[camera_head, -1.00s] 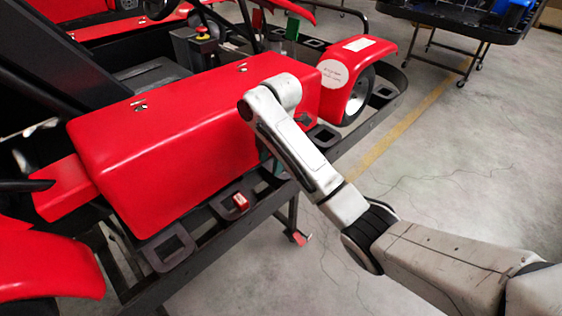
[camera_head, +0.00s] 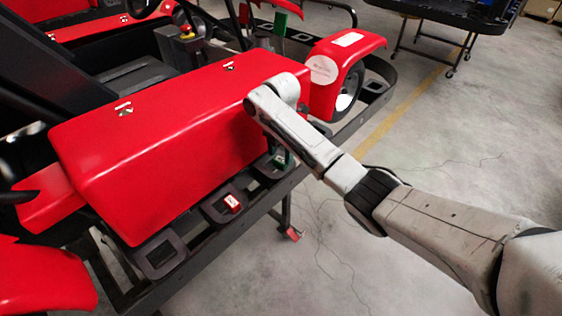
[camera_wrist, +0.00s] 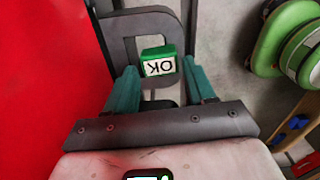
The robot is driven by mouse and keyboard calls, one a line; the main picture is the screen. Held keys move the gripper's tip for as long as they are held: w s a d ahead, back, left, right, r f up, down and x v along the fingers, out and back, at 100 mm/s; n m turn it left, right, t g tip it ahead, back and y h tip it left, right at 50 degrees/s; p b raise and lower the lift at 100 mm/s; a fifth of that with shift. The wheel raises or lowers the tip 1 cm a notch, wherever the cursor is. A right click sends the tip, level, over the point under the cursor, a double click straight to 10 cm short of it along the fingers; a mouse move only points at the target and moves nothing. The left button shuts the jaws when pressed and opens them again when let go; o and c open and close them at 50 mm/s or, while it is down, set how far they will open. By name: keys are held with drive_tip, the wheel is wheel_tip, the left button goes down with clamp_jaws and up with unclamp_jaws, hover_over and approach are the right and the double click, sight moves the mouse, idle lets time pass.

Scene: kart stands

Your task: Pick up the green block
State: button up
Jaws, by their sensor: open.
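The green block (camera_wrist: 156,51) has a white label reading "OK" and sits on a dark, frame-shaped black holder (camera_wrist: 114,38) in the wrist view. My gripper (camera_wrist: 160,76) is open, with its teal fingers left and right of the block's near side and a gap on each side. Nothing is held. In the head view the green block (camera_head: 280,161) shows on the kart's side rail, just left of my arm. My gripper is mostly hidden behind my arm there.
A red block with a white label (camera_head: 233,203) sits in the neighbouring holder on the rail. The kart's large red side panel (camera_head: 170,140) rises close beside the holders. Open concrete floor (camera_head: 440,150) lies to the right, with a wheeled stand (camera_head: 440,25) at the back.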

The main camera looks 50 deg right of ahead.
sight(281, 160)
drive_tip(key=shift+f, duration=1.5)
drive_tip(key=c, duration=0.7)
